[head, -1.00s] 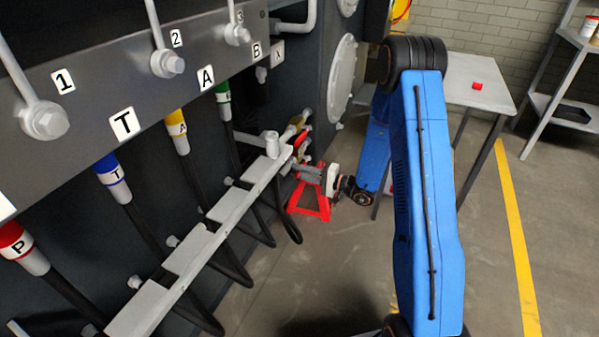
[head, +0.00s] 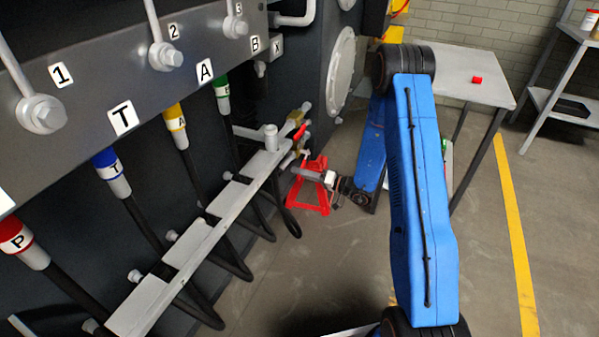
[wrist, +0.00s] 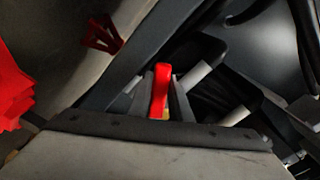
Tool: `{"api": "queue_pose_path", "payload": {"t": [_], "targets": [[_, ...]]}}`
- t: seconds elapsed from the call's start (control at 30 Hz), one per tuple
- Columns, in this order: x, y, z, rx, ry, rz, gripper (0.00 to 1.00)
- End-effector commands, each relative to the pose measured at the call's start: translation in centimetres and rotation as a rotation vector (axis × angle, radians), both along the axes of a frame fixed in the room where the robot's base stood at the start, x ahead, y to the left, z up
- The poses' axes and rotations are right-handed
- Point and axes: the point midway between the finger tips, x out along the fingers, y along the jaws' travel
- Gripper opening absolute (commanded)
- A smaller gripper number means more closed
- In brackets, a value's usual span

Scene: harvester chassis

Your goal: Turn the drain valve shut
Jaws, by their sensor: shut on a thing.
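In the wrist view, a red lever handle (wrist: 160,88) stands between the two grey fingers of my gripper (wrist: 160,95). The fingers are closed on its sides, and a bit of brass shows at its base. In the head view, my gripper (head: 297,171) reaches left to the brass valve fittings (head: 288,159) at the far end of the grey rail; the held handle is hidden there by the fingers. Another red handle (head: 300,131) on a brass fitting shows just above, apart from my gripper.
A red stand (head: 312,200) is on the floor behind my gripper. The grey rail (head: 200,235) and hanging black hoses (head: 235,270) run along the dark chassis at left. A table (head: 470,85) with a small red block (head: 477,80) stands behind my arm. The floor at right is open.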

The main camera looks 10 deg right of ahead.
Motion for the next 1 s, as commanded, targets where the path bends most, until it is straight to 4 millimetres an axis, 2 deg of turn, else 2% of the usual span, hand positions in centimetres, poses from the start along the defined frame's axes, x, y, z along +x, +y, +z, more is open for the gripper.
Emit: {"api": "queue_pose_path", "payload": {"t": [0.63,0.67,0.73,1.0], "targets": [[0.26,-0.31,-0.48,-0.038,-0.050,-0.002,0.00],[0.26,-0.31,-0.48,-0.038,-0.050,-0.002,0.20],[0.25,-0.30,-0.49,-0.038,-0.050,-0.002,0.37],[0.29,-0.30,-0.55,-0.039,-0.049,-0.003,0.37]]}}
